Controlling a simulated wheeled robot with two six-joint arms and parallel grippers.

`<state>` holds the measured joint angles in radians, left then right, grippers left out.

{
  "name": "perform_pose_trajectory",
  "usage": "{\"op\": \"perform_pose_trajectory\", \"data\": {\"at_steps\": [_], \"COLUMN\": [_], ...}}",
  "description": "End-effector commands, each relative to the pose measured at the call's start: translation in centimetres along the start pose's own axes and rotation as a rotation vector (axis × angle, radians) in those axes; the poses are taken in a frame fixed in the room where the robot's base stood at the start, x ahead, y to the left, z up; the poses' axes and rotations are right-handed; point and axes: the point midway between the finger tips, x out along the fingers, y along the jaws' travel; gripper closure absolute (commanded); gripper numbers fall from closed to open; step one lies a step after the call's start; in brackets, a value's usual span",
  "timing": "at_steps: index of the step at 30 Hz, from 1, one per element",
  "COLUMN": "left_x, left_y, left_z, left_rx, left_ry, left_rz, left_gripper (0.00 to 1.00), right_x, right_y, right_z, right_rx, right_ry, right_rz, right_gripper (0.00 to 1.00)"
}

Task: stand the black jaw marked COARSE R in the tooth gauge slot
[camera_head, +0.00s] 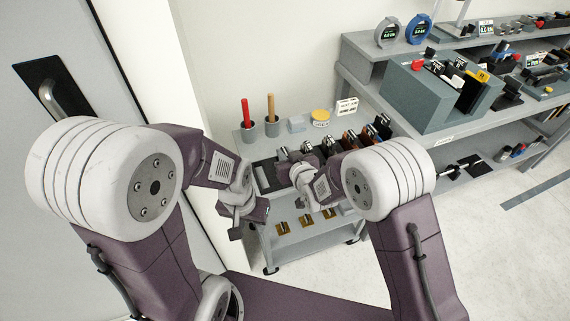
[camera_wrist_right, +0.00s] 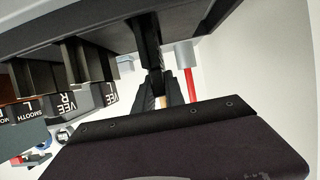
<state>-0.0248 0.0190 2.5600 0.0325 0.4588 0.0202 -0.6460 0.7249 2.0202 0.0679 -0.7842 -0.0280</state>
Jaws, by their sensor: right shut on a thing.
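My right gripper (camera_head: 290,158) is over the cart top among the row of jaws. In the right wrist view its black fingers (camera_wrist_right: 158,88) are close together on a dark piece, mostly hidden between them. I cannot read a COARSE R mark on it. My left gripper (camera_head: 245,222) hangs at the cart's near left edge, apart from the jaws; its fingers are too unclear to tell whether open. Labelled jaws show in the right wrist view, including VEE R (camera_wrist_right: 68,102), VEE L (camera_wrist_right: 108,92) and SMOOTH L (camera_wrist_right: 20,112). I cannot make out the tooth gauge slot.
The grey cart (camera_head: 283,246) carries a red-handled tool (camera_head: 246,113), a wooden-handled tool (camera_head: 270,107), a yellow-topped tin (camera_head: 320,116) and a small sign (camera_head: 347,106). Brass-coloured pieces (camera_head: 283,228) lie on its lower shelf. A grey-green machine box (camera_head: 432,95) stands on the bench to the right.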

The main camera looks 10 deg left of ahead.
Motion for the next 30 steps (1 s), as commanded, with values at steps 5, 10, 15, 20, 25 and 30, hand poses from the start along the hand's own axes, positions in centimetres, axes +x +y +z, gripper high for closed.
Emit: {"op": "perform_pose_trajectory", "data": {"at_steps": [5, 10, 15, 20, 25, 30], "left_x": [0.0, 0.0, -0.1, -0.4, -1.0, -1.7], "left_y": [0.0, 0.0, 0.0, 0.0, 0.0, 0.0], "left_z": [0.0, 0.0, 0.0, 0.0, -0.1, -0.2], "left_rx": [0.000, 0.000, 0.000, 0.000, 0.000, 0.000], "left_ry": [0.000, 0.000, 0.000, 0.000, 0.000, 0.000], "left_rz": [0.000, 0.000, 0.000, 0.000, 0.000, 0.000], "left_gripper": [0.60, 0.60, 0.60, 0.60, 0.60, 0.60], "right_x": [0.0, 0.0, -0.1, -0.8, -2.3, -4.2], "right_y": [0.0, 0.0, 0.0, 0.0, 0.0, 0.0], "right_z": [0.3, 0.0, -0.3, -2.2, -5.9, -10.5], "right_rx": [0.000, 0.000, 0.000, 0.000, 0.000, 0.000], "right_ry": [-0.007, 0.000, 0.000, 0.005, 0.010, 0.012], "right_rz": [0.000, -0.001, -0.001, 0.000, 0.000, 0.000], "right_gripper": [1.00, 1.00, 1.00, 1.00, 1.00, 1.00]}}
